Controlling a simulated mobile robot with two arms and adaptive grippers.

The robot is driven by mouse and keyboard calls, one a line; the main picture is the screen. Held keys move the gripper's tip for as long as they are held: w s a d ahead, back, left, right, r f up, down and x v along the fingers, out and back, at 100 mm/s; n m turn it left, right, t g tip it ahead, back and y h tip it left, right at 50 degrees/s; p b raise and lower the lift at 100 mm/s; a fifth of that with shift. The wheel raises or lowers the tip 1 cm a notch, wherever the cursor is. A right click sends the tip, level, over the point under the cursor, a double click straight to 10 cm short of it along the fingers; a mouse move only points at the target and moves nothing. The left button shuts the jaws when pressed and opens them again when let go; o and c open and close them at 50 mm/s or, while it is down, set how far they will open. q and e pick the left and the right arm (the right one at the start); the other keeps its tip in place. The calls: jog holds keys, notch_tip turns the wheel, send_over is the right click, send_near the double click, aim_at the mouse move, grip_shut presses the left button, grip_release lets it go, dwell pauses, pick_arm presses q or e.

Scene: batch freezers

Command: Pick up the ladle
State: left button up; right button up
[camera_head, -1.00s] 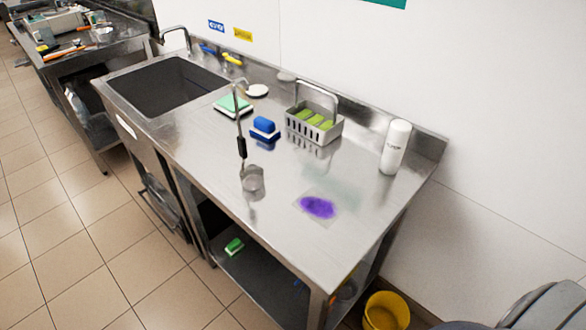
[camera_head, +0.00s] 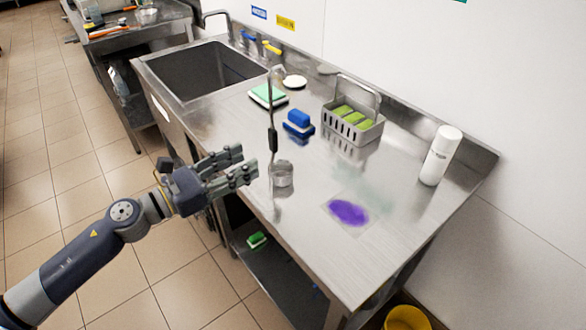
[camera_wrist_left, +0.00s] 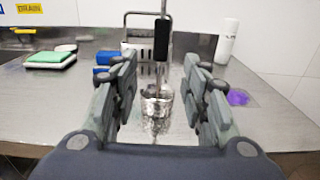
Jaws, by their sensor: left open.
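The ladle (camera_head: 273,140) stands upright on the steel counter, its metal bowl (camera_head: 282,174) at the bottom and a black grip on its thin handle. It also shows in the left wrist view (camera_wrist_left: 161,42), between the fingers and beyond them. My left gripper (camera_head: 248,164) is open and empty, just left of the ladle in the head view, with its fingers pointing toward it. In the left wrist view the two fingers (camera_wrist_left: 160,98) are spread to either side of the ladle. I cannot tell from the views whether any finger touches it. My right gripper is not in view.
The steel counter (camera_head: 310,245) holds a sink (camera_head: 200,70), a green-topped sponge (camera_head: 267,95), a blue brush or sponge (camera_head: 299,120), a grey caddy (camera_head: 352,130), a white bottle (camera_head: 440,155) and a purple spill (camera_head: 347,213). A yellow bucket (camera_head: 406,318) stands on the floor.

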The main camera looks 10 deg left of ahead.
aim_at(271, 148)
pick_arm(q)
jog(key=p+x, duration=0.1)
jog(key=x, duration=0.2)
jog(key=shift+w+r, duration=0.1)
jog(key=shift+r, duration=0.1)
jog(key=shift+w+d+f+p, duration=0.15)
jog(key=shift+w+d+p, duration=0.2)
jog(key=shift+w+d, duration=0.15)
jog(key=shift+w+d+p, duration=0.3)
jog(key=shift+w+p, duration=0.15)
jog(key=p+x, duration=0.1)
jog(key=x, duration=0.2)
jog(key=shift+w+d+p, duration=0.15)
jog(key=shift+p, duration=0.2)
jog(key=shift+w+d+f, duration=0.15)
jog(key=shift+w+d, duration=0.15)
grip_shut()
